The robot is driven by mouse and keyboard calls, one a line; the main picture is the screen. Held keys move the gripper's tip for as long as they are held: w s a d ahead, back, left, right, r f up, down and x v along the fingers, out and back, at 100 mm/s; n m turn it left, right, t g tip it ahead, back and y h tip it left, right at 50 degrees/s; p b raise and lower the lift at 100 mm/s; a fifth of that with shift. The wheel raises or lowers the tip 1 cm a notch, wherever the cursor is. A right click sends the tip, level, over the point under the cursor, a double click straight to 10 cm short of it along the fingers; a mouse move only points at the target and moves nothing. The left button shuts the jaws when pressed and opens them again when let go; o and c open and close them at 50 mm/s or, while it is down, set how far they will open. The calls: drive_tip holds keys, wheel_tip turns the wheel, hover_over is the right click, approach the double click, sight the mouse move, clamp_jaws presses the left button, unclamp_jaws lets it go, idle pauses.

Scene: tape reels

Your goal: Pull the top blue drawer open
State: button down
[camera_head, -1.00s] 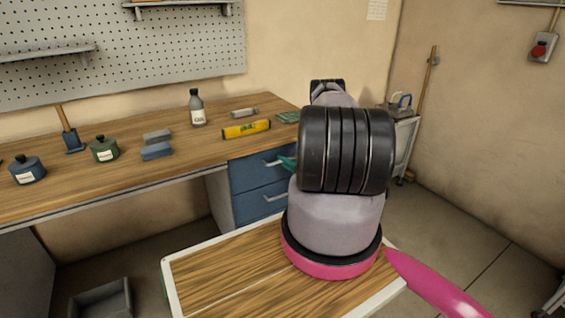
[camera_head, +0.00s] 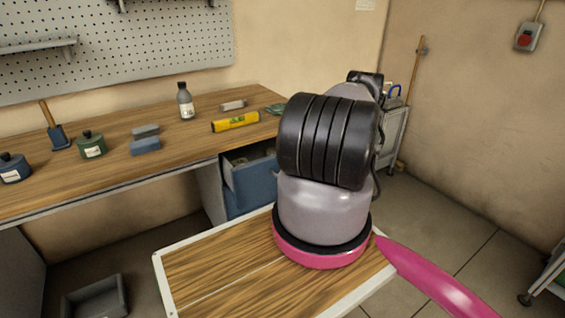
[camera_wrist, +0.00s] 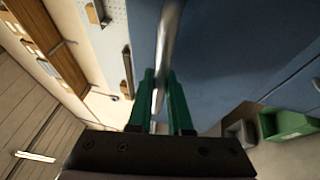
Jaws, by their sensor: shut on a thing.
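The top blue drawer (camera_head: 252,182) is under the right part of the workbench and stands pulled out, with its inside showing. In the wrist view its blue front (camera_wrist: 215,50) fills the upper right. A silver bar handle (camera_wrist: 165,45) runs down between the two green fingers of my gripper (camera_wrist: 163,95), which is shut on it. In the head view my arm hides the gripper and the handle. The lower blue drawer (camera_head: 232,203) shows only in part below the open one.
On the wooden workbench (camera_head: 120,182) stand a bottle (camera_head: 186,102), a yellow level (camera_head: 235,122), grey blocks (camera_head: 145,146) and two lidded pots. A grey bin (camera_head: 96,298) is on the floor at lower left. A cart stands behind my arm.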

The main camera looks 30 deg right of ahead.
drive_tip(key=s, duration=1.4)
drive_tip(key=shift+s, duration=0.1)
drive_tip(key=c, duration=0.8)
unclamp_jaws()
drive_tip(key=shift+c, duration=0.2)
drive_tip(key=v, duration=1)
drive_tip(key=shift+s, duration=0.3)
drive_tip(key=shift+d+f, duration=0.15)
